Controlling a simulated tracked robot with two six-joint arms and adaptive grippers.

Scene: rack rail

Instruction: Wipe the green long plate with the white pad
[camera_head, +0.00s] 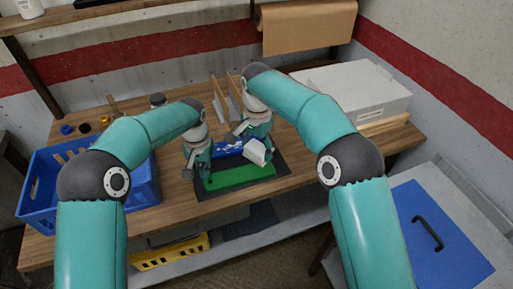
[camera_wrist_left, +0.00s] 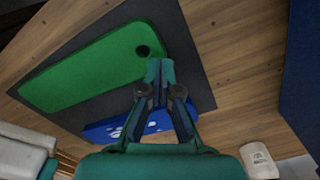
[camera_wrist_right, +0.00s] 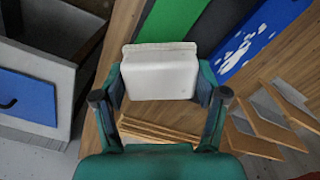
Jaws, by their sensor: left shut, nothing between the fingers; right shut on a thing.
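The green long plate (camera_head: 240,176) lies on a dark mat (camera_head: 286,167) on the wooden bench. The left wrist view shows the plate (camera_wrist_left: 85,70) with a round hole near one end. My left gripper (camera_head: 202,176) is shut and empty beside that holed end; its fingertips (camera_wrist_left: 160,72) are close to the plate's edge, contact unclear. My right gripper (camera_wrist_right: 160,85) is shut on the white pad (camera_wrist_right: 160,72), which shows tilted in the head view (camera_head: 256,152), behind the plate's right part. I cannot tell whether the pad touches anything.
A blue plate with white patches (camera_head: 228,147) lies behind the green one. A blue crate (camera_head: 143,190) stands at the left, an upright wooden rack (camera_head: 219,98) behind, and a large white box (camera_head: 352,88) at the back right. Bare bench shows right of the mat.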

